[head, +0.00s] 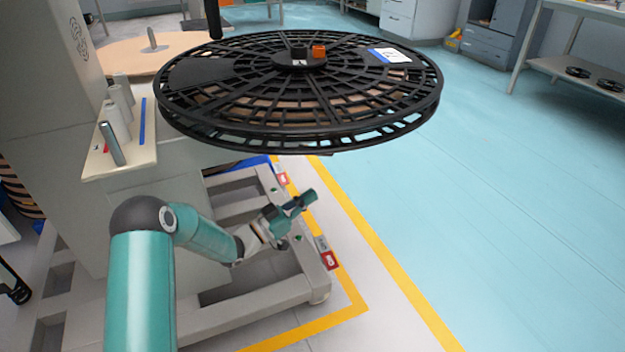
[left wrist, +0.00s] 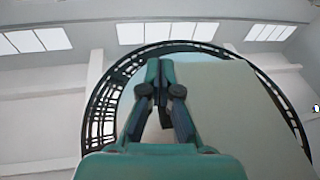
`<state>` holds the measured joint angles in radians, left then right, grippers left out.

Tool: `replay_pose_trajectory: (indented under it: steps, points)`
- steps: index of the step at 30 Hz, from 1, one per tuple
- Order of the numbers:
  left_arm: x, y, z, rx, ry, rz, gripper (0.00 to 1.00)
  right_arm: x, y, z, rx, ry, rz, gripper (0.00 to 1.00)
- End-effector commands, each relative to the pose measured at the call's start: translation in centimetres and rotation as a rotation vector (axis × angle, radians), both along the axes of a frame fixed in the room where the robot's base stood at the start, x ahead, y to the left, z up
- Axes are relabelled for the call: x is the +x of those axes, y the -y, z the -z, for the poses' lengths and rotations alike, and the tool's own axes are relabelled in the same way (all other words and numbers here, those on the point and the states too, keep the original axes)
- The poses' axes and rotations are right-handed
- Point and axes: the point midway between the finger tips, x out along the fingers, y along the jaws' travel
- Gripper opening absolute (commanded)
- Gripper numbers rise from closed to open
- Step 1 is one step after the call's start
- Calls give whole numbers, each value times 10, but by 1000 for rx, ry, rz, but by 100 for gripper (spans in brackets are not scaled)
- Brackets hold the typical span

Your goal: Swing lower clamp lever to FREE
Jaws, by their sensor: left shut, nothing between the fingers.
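My left gripper (head: 305,199) is shut and empty, low beside the station's base frame and below the near edge of the big black reel (head: 300,138). In the left wrist view its fingers (left wrist: 160,68) meet and point upward, with the reel's rim (left wrist: 104,108) behind them. I cannot make out the lower clamp lever in either view; the reel covers the space beneath it in the head view. A small orange part (head: 319,51) sits on the reel's hub. My right gripper is not in view.
The grey base frame (head: 318,285) carries red-and-white labels (head: 328,260) and small green marks. A yellow floor line (head: 385,268) runs along its right side. A side shelf (head: 140,153) with metal and white cylinders stands left. The blue floor (head: 500,200) at right is clear.

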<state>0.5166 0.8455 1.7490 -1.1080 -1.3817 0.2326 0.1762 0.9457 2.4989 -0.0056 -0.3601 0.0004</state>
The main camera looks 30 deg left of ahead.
Motion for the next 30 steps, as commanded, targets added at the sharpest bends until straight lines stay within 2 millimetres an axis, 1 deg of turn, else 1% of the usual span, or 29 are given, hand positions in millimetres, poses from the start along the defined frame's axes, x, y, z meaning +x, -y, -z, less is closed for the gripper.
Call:
replay_pose_trajectory:
  steps: [1, 3, 6, 10, 14, 27, 30]
  points:
    - [-4, -1, 9, -4, -6, 0, 0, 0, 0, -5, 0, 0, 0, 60]
    - [-9, -2, 21, -3, -4, 0, 0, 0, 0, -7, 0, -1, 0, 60]
    - [-14, -3, 34, -2, -3, 1, 0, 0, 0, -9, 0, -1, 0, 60]
    - [-18, -3, 44, 0, 0, 1, 0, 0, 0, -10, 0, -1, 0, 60]
    - [-20, -3, 48, 1, 0, 3, 0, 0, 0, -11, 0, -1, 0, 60]
    - [-19, -1, 48, 1, 1, 4, 0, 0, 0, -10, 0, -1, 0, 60]
    - [-18, 4, 44, 0, 4, 14, 0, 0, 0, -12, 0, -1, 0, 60]
